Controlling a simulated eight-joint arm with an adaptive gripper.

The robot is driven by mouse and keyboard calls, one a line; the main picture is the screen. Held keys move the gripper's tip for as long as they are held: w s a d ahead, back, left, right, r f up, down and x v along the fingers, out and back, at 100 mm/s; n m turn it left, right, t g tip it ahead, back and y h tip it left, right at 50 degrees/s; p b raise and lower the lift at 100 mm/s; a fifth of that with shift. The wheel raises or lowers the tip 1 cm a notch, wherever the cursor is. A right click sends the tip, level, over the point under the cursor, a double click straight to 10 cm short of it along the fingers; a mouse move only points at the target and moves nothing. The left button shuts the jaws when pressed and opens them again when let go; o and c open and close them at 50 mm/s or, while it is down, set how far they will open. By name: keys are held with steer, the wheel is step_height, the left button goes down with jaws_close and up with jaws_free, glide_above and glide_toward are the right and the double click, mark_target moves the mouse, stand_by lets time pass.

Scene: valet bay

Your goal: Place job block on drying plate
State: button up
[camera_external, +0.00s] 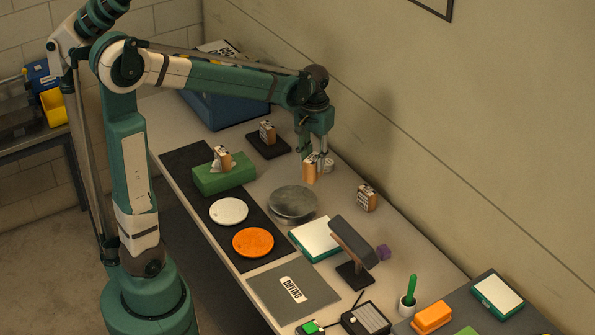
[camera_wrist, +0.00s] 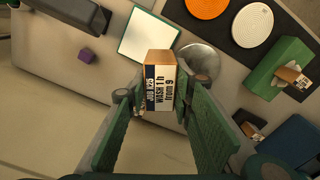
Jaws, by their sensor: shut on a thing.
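My gripper (camera_external: 318,158) is shut on a tan job block (camera_external: 310,174), near the wall side of the bench. In the wrist view the block (camera_wrist: 159,70) sits between my two fingers, its white and dark label facing the camera. The label seems to read "JOB K25, WASH 1h, from 9". Whether the block touches the bench I cannot tell. A flat grey plate (camera_external: 322,291) at the front of the bench has a white label that seems to read "DRYING". Its visible top is bare. I do not make it out in the wrist view.
A round metal plate (camera_external: 293,203) lies just front-left of the block. Similar blocks stand on the bench (camera_external: 366,199), a green box (camera_external: 225,181) and a black pad (camera_external: 268,147). A dark stand (camera_external: 353,240) and teal-edged white tray (camera_external: 314,240) lie near the grey plate.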

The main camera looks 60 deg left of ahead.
steer(key=s+d+f+m+b, duration=0.1)
steer(key=s+d+f+m, duration=0.15)
steer(key=s+d, duration=0.7)
steer(key=s+d+f+m+b, duration=0.1)
steer(key=s+d+m, duration=0.35)
steer(key=d, duration=0.75)
step_height(320, 180, down, 11)
steer(key=s+n, duration=0.1)
steer(key=shift+a+n, duration=0.3)
steer(key=shift+n, duration=0.1)
steer(key=shift+f, duration=2.95)
steer(key=shift+f, duration=0.1)
steer(key=shift+f+b, duration=0.4)
steer(key=shift+f, duration=1.6)
steer(key=shift+f, duration=0.1)
